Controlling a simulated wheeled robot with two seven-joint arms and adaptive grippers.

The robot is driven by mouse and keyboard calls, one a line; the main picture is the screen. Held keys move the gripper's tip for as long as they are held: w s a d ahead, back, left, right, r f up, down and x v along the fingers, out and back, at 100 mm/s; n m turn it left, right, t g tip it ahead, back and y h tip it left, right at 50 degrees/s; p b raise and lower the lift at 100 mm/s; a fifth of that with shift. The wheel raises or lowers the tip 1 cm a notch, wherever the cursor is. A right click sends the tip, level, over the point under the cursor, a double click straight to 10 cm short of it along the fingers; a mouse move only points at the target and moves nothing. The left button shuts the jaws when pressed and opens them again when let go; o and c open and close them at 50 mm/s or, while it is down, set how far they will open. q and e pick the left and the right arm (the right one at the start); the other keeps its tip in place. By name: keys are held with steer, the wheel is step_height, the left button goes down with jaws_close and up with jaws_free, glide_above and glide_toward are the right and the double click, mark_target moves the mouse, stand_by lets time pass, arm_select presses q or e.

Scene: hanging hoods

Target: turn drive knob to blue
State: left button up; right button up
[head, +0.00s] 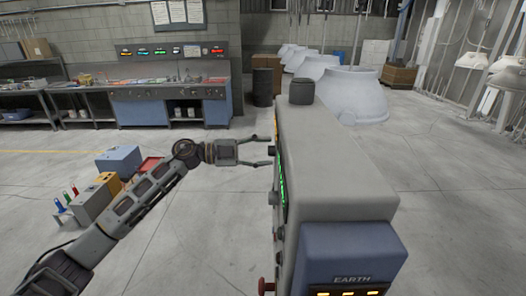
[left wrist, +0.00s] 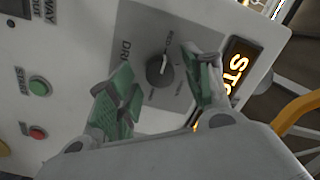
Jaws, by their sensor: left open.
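The drive knob (left wrist: 157,70) is a dark round knob with a white pointer line, on a grey plate (left wrist: 135,35) lettered "DR…". In the left wrist view its pointer aims roughly up. Small labels surround it; I cannot make out a blue mark. My left gripper (left wrist: 162,92) is open, its green-padded fingers on either side of the knob's lower part in the picture, with no clear contact. In the head view the left gripper (head: 268,151) points right at the side of the grey cabinet (head: 330,160). My right gripper is not in view.
A green start button (left wrist: 39,87), a red button (left wrist: 37,132) and a lit amber "STO…" sign (left wrist: 237,70) sit near the knob. Boxes (head: 120,160) stand left of my left arm. A blue workbench (head: 170,105) and pale hoods (head: 340,90) stand behind.

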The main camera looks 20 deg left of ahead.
arm_select(q)
steer(key=c, duration=1)
steer(key=shift+c, duration=0.2)
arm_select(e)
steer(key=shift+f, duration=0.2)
arm_select(q)
steer(key=m+b, duration=0.8)
steer(key=m+h+b, duration=0.1)
steer(key=m+b, duration=0.3)
steer(key=shift+f, duration=0.35)
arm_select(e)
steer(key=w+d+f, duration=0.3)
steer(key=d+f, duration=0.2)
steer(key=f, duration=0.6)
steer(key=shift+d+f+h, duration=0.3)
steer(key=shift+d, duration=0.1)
arm_select(q)
steer(key=shift+g, duration=0.3)
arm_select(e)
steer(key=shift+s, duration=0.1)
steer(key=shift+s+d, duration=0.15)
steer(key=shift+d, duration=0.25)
